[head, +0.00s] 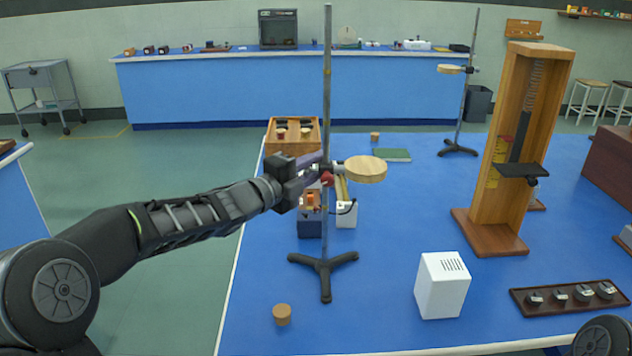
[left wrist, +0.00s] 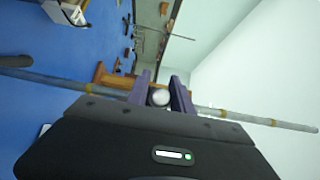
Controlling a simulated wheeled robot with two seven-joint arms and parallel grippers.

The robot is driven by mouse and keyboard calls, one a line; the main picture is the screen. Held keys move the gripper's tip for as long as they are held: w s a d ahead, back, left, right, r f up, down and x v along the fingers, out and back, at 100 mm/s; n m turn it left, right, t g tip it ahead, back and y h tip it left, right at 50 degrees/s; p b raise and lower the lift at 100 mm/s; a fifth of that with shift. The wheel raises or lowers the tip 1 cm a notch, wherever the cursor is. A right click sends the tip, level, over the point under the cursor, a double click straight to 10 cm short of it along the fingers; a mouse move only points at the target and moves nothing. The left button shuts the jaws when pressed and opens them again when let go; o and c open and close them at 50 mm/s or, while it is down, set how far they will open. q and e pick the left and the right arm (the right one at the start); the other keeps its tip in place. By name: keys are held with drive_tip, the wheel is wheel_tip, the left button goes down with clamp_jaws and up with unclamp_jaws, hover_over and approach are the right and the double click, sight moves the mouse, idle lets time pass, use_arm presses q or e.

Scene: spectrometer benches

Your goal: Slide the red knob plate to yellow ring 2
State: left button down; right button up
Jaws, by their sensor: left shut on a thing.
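The red knob plate is a round pale wooden plate (head: 365,169) on a clamp, about halfway up the grey rod (head: 327,80) of the near stand. Its red knob (head: 327,179) shows just at the rod. My left gripper (head: 316,168) reaches in from the left and is shut on the clamp end of this plate at the rod. My right gripper is out of view.
The stand's dark tripod base (head: 325,264) rests on the blue bench. A white box (head: 441,285), a cork (head: 282,314) and a tall wooden frame (head: 510,150) stand around it. A wooden box (head: 293,148) is behind. A second stand (head: 460,110) is at the back right.

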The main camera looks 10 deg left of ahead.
use_arm(q)
drive_tip(key=shift+r, duration=0.3)
drive_tip(key=c, duration=1.3)
unclamp_jaws()
drive_tip(key=shift+b+v, duration=0.65)
drive_tip(key=shift+v, duration=3.25)
